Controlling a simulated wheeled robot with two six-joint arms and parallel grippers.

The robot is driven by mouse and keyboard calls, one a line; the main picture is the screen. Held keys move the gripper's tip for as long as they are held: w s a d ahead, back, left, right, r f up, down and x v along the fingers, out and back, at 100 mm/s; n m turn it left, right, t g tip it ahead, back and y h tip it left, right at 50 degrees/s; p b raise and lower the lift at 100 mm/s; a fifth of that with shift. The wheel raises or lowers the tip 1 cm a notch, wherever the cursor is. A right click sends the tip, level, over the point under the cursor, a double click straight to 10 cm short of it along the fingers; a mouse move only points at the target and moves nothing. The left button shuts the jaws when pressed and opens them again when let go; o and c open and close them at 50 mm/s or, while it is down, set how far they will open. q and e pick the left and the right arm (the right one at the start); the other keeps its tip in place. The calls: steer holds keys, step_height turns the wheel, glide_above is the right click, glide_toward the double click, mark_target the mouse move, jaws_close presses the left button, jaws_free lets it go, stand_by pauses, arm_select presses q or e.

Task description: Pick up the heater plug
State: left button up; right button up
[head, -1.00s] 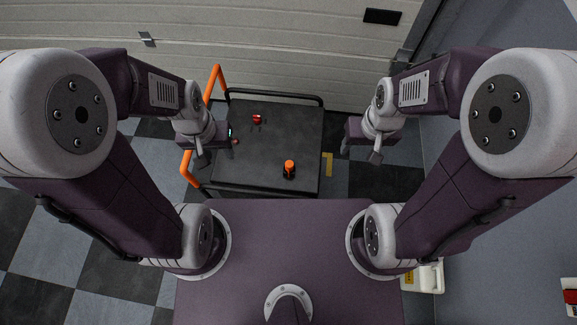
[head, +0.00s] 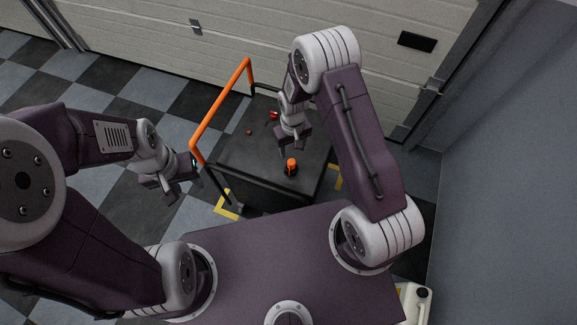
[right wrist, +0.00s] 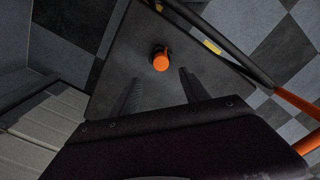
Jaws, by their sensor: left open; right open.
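An orange-topped black piece, which looks like the heater plug (head: 291,166), stands on the dark cart top (head: 245,158) near its front edge. It also shows in the right wrist view (right wrist: 161,60), just beyond my fingertips. My right gripper (head: 294,150) is open above the cart, a little behind the plug in the head view. Its two fingers (right wrist: 160,88) are spread and empty in the right wrist view, with the plug apart from them. My left gripper (head: 172,192) is open and empty, off the cart's left side.
A red object (head: 273,115) and a small dark red one (head: 249,132) lie farther back on the cart. An orange handle rail (head: 221,106) rises along the cart's left side. A shutter door (head: 250,45) stands behind, and a grey wall (head: 500,190) is at the right.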

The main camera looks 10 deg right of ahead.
mark_target(291, 161)
steer(key=f, duration=0.8)
steer(key=shift+s+a+f, duration=0.1)
steer(key=shift+s+f, duration=0.1)
steer(key=shift+f, duration=0.2)
jaws_close()
